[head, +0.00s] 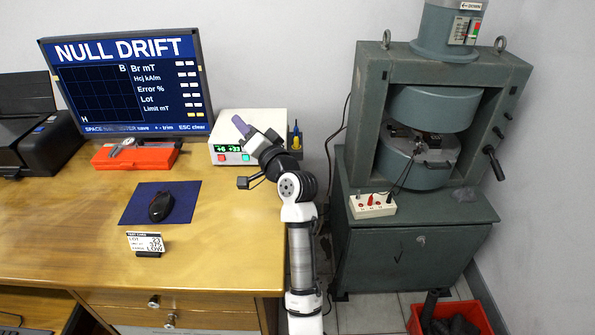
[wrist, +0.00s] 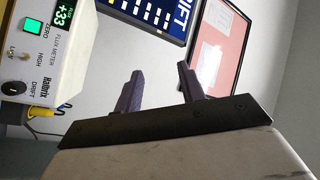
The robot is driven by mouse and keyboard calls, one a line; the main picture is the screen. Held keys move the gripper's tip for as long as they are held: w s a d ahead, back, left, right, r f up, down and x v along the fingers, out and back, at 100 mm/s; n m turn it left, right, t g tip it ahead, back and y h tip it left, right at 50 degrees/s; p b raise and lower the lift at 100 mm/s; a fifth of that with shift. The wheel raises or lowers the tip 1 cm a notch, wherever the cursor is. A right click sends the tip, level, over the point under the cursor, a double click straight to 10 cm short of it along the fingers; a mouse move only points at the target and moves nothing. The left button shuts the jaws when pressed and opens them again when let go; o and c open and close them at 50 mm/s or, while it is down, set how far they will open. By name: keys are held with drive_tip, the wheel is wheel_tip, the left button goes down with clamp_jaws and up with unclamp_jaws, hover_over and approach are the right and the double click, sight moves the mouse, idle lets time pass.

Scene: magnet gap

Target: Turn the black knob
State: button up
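A black knob (wrist: 15,88) marked DRIFT sits on the front of the white flux meter (wrist: 62,85), at the left edge of the wrist view. In the head view the meter (head: 267,117) stands at the back right of the desk; my arm covers part of its front, and I cannot make out the knob there. My gripper (wrist: 160,69) has two purple fingers spread apart with nothing between them. In the head view the gripper (head: 241,126) is tilted up in front of the meter.
A monitor (head: 125,80) reading NULL DRIFT stands left of the meter. The meter also has a green ZERO button (wrist: 33,25) and a small toggle (wrist: 24,58). A red case (head: 135,158), mouse (head: 161,206) and small sign (head: 146,242) are on the desk. A green press (head: 365,105) stands right.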

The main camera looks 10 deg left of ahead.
drive_tip(key=w+d+f+m+g+b, duration=0.15)
drive_tip(key=d+f+m, duration=0.25)
drive_tip(key=d+f, duration=0.45)
drive_tip(key=w+d+f+m+g, duration=0.2)
drive_tip(key=w+d+f+m, duration=0.1)
drive_tip(key=d+f, duration=0.6)
drive_tip(key=x, duration=0.4)
drive_tip(key=p+x, duration=0.1)
drive_tip(key=x, duration=0.4)
drive_tip(key=p+x, duration=0.1)
drive_tip(key=x, duration=0.4)
drive_tip(key=shift+s+a+f, duration=0.2)
drive_tip(key=shift+s+f, duration=0.1)
drive_tip(key=shift+s, duration=0.05)
drive_tip(key=shift+c, duration=0.4)
clamp_jaws()
drive_tip(key=shift+r+p, duration=0.1)
drive_tip(key=shift+p, duration=0.2)
